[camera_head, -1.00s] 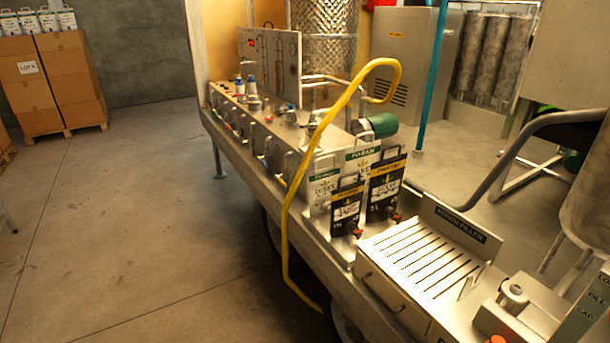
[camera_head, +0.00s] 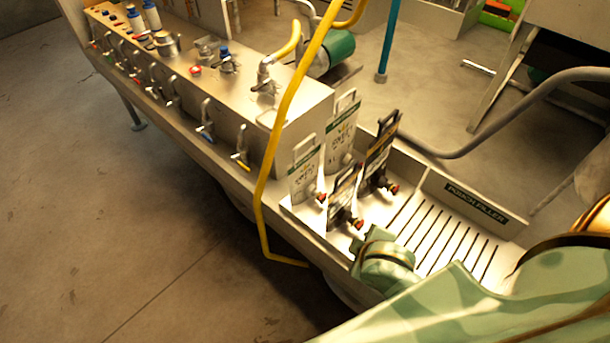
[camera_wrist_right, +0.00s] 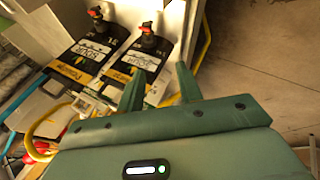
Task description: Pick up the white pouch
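Two white pouches with green labels stand upright at the back of the filler shelf in the head view: one at left (camera_head: 305,172) and a taller one behind (camera_head: 341,132). Two black pouches stand in front of them, one nearer (camera_head: 343,196) and one to the right (camera_head: 381,150). In the right wrist view the black pouches (camera_wrist_right: 82,52) show large, and the white ones are mostly hidden behind them. My right gripper (camera_wrist_right: 160,86) is open and empty, fingers apart, pointing toward the pouches. My left gripper is out of view.
A slotted steel tray (camera_head: 450,240) with a pouch filler sign (camera_head: 478,204) lies right of the pouches. A yellow hose (camera_head: 262,190) hangs just left of them. A steel cabinet with taps (camera_head: 245,110) stands behind left. The floor at left is clear.

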